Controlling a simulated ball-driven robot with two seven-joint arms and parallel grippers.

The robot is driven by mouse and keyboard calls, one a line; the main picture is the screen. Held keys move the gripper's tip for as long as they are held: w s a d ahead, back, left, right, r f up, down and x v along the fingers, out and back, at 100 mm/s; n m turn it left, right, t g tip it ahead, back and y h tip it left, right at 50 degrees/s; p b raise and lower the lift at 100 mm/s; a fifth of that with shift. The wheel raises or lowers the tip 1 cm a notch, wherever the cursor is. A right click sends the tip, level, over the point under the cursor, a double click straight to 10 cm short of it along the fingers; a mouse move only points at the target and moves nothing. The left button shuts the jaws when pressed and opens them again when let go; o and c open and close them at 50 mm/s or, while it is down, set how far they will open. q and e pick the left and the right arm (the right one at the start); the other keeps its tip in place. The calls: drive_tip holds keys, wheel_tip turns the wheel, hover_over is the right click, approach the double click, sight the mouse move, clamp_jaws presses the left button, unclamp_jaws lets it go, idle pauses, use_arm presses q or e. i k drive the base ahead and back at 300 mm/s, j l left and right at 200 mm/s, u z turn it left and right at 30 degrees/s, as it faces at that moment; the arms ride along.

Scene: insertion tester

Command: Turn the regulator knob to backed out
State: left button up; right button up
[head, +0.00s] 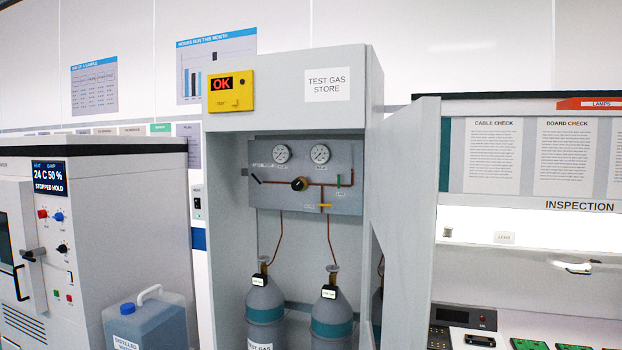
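The regulator knob (299,184) is a small dark round knob with a brass-coloured part. It sits on the copper pipe line of the grey panel (283,203) inside the open test gas store cabinet (225,180). Two round pressure gauges, the left one (282,154) and the right one (320,154), are above it. The knob's setting is too small to read. Neither of my grippers shows in the head view.
Two gas cylinders, left (264,305) and right (331,318), stand below the panel. The cabinet door (402,225) hangs open at the right. A blue water can (146,322) stands at front left, beside a white chamber (120,220). An inspection bench (530,255) is at right.

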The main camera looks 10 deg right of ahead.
sight(297, 185)
drive_tip(key=i+j+z, duration=0.35)
drive_tip(key=i+j, duration=0.35)
drive_tip(key=i+j+z, duration=0.2)
drive_tip(key=i+j, duration=0.15)
drive_tip(key=i+j+z, duration=0.15)
drive_tip(key=j, duration=0.4)
drive_tip(key=i+j+z, duration=0.2)
drive_tip(key=i+j, duration=0.2)
drive_tip(key=j, duration=0.1)
